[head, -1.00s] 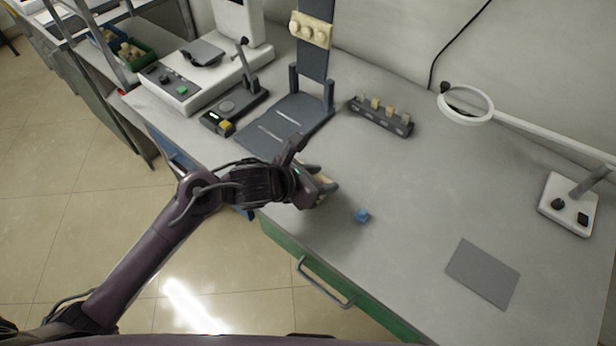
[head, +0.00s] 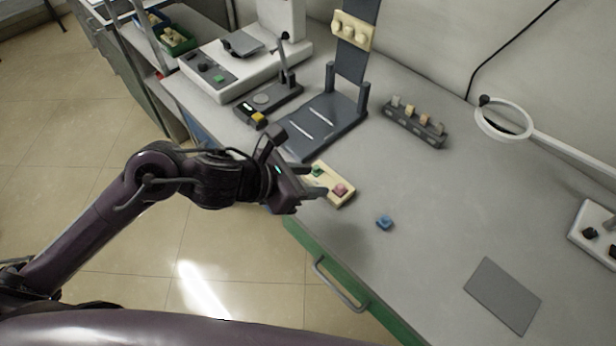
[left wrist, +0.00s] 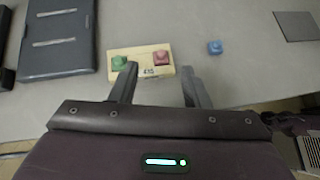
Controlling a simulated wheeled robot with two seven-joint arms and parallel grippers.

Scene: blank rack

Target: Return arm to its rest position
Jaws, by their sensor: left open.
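My left gripper (head: 304,184) is open and empty near the front edge of the bench. In the head view it is just left of a cream block (head: 345,196) with a green piece (head: 317,171) and a pink-red piece (head: 340,189) on it. In the left wrist view the open fingers (left wrist: 158,85) point at the cream block (left wrist: 141,72), which lies beyond them. The green piece (left wrist: 119,63) and red piece (left wrist: 161,57) show there too. My right gripper is in neither view.
A blue cube (head: 384,222) lies right of the cream block. A dark stand (head: 320,125), a rack of several pegs (head: 414,126), a magnifier lamp (head: 504,120) and a grey mat (head: 503,295) are on the bench (head: 430,190). A green drawer (head: 345,280) is below the front edge.

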